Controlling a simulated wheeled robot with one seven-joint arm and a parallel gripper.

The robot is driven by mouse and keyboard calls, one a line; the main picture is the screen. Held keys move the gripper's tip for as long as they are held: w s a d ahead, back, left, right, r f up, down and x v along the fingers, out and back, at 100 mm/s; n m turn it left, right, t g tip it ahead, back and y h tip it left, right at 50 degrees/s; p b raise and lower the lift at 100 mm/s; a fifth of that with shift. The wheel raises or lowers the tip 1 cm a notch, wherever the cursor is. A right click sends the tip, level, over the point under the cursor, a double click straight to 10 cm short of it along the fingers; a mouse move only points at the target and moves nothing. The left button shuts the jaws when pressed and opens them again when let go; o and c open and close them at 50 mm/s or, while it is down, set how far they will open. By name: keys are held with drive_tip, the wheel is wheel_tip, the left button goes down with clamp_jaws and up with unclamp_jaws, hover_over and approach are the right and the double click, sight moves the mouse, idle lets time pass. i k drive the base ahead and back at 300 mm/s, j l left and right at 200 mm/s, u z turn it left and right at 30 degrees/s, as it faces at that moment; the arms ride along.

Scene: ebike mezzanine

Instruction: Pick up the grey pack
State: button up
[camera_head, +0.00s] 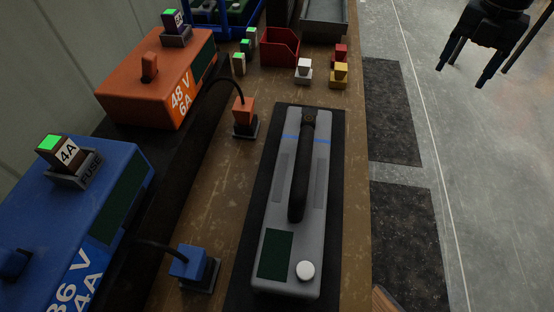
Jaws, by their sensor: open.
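The grey pack (275,233) is a long grey case with a black handle (300,180) along its top, a dark green panel and a white round knob at its near end. It lies on a black mat (253,228) on the brown bench. My gripper (463,75) is at the top right, above the floor beyond the bench's right edge, well apart from the pack. Its dark fingers point down, open, with nothing between them.
An orange 48 V box (150,98) and a blue 36 V box (45,215) stand on the left. An orange plug (243,112) and a blue plug (187,262) stand beside the pack. A red bin (279,47), small coloured blocks and a grey tray (322,30) are behind. Dark floor mats (405,245) lie right.

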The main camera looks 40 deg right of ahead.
sight(293, 231)
drive_tip(key=k+l+u, duration=0.1)
drive_tip(key=k+u, duration=0.65)
drive_tip(key=k, duration=0.25)
